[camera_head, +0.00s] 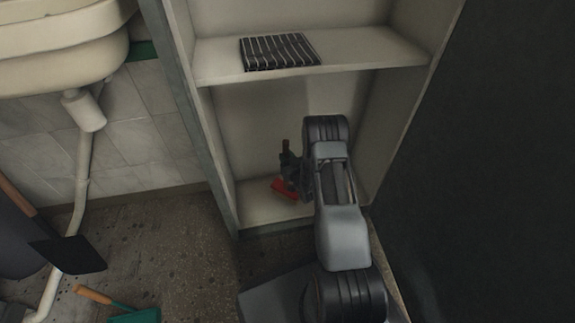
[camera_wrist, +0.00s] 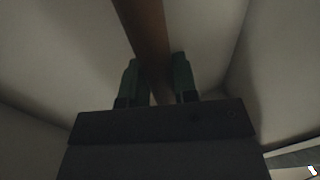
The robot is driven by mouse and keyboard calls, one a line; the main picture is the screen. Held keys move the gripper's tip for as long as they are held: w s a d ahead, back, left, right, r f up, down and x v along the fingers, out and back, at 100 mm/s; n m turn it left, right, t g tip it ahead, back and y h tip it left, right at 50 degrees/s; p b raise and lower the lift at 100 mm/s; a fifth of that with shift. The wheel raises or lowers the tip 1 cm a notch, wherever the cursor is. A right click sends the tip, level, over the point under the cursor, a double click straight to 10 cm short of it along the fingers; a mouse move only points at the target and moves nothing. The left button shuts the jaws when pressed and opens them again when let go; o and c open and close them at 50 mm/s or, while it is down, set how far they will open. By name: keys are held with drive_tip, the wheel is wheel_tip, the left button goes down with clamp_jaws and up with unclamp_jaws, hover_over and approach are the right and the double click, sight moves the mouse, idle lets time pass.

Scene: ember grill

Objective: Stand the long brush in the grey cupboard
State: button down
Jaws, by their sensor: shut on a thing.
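The grey cupboard (camera_head: 250,110) stands open in the head view, with a shelf above and a lower compartment below. My gripper (camera_head: 291,168) is inside the lower compartment, low down and left of my arm. In the wrist view my gripper (camera_wrist: 157,84) has its two green fingers closed on either side of the brown handle of the long brush (camera_wrist: 142,25). The handle runs up out of the picture, slightly tilted there. A red part (camera_head: 286,189), which looks like the brush head, shows below the gripper near the compartment floor. I cannot tell whether it touches the floor.
A black slatted rack (camera_head: 279,52) lies on the cupboard shelf above my arm. A dark wall (camera_head: 480,170) is close on the right. A sink (camera_head: 65,48), its pipe (camera_head: 84,150), a black shovel (camera_head: 68,254) and a green dustpan (camera_head: 136,316) are at the left.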

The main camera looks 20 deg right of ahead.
drive_tip(key=shift+w+f, duration=0.2)
drive_tip(key=shift+f, duration=0.05)
drive_tip(key=shift+w+d+f+b, duration=0.15)
drive_tip(key=shift+f+b, duration=0.35)
drive_tip(key=shift+f, duration=0.4)
drive_tip(key=shift+w+a+f+b, duration=0.1)
drive_tip(key=shift+f+b, duration=0.4)
drive_tip(key=shift+f, duration=0.45)
drive_tip(key=c, duration=0.9)
unclamp_jaws()
drive_tip(key=shift+f, duration=0.1)
